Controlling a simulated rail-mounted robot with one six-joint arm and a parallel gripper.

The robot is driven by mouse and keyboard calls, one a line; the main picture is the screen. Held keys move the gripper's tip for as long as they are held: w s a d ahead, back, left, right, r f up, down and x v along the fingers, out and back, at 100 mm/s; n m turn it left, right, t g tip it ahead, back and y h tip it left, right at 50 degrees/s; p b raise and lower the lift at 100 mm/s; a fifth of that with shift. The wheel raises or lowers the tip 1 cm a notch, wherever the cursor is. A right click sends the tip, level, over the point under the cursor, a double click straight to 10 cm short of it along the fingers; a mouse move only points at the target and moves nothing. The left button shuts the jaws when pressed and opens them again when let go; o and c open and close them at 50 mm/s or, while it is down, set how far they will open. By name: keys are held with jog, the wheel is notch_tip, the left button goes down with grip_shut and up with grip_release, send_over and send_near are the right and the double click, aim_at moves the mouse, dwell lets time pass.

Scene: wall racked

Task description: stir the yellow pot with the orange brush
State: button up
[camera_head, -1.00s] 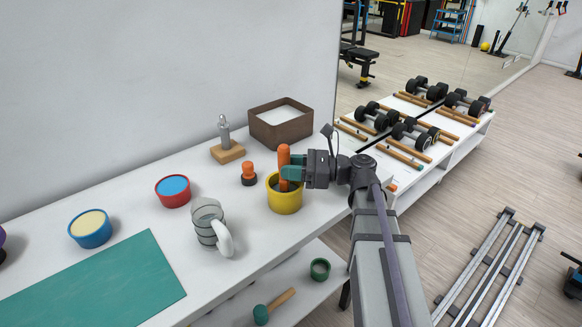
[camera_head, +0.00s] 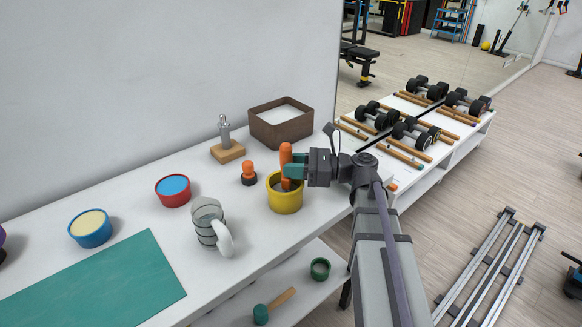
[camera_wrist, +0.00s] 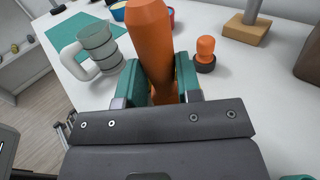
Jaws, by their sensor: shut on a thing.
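The yellow pot (camera_head: 285,200) stands on the white table near its right end. My gripper (camera_head: 292,172) is at the pot's rim, shut on the orange brush (camera_head: 286,154), whose handle stands roughly upright. The lower end of the brush is inside the pot and hidden by the wall and my fingers. In the wrist view the thick orange handle (camera_wrist: 151,40) rises between the two green fingers. The pot itself is hidden there.
A small orange-and-black piece (camera_head: 249,173) stands left of the pot. A grey mug (camera_head: 207,223), a red bowl (camera_head: 173,191), a blue bowl (camera_head: 90,228) and a green mat (camera_head: 92,285) lie further left. A brown box (camera_head: 281,124) and a wooden-based metal stand (camera_head: 228,152) are behind.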

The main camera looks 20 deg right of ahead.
aim_at(291, 147)
jog(key=shift+s+a, duration=0.3)
jog(key=shift+a, duration=0.05)
jog(key=shift+w, duration=0.1)
notch_tip(291, 147, up, 8)
jog(key=p, duration=0.8)
dwell(0.5)
notch_tip(291, 147, up, 5)
jog(key=p, duration=0.5)
jog(key=shift+r, duration=0.15)
